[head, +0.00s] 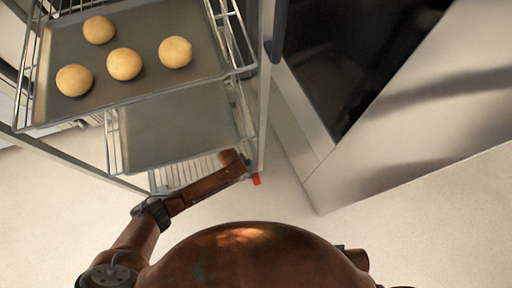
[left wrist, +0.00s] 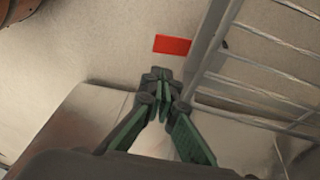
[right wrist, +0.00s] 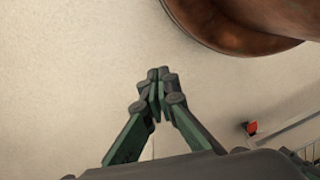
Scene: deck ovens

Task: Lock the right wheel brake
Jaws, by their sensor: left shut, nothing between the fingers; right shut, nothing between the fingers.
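A red brake tab (head: 256,179) shows at the foot of the rack's right post in the head view. In the left wrist view the flat red tab (left wrist: 172,45) lies just beyond the fingertips, beside the rack post. My left gripper (left wrist: 160,76) is shut and empty, with a small gap in the picture between its tips and the tab. In the head view my left arm reaches to the tab and mostly hides its gripper. My right gripper (right wrist: 157,76) is shut and empty over bare floor. A small red piece (right wrist: 251,127) shows at lower right there; I cannot tell if it is the same tab.
The wire rack (head: 262,110) stands at the left with a tray (head: 120,92) of several dough balls and a lower, empty tray (head: 175,130). A steel oven (head: 400,130) stands close at the right. Pale floor (head: 420,220) is clear in front of it.

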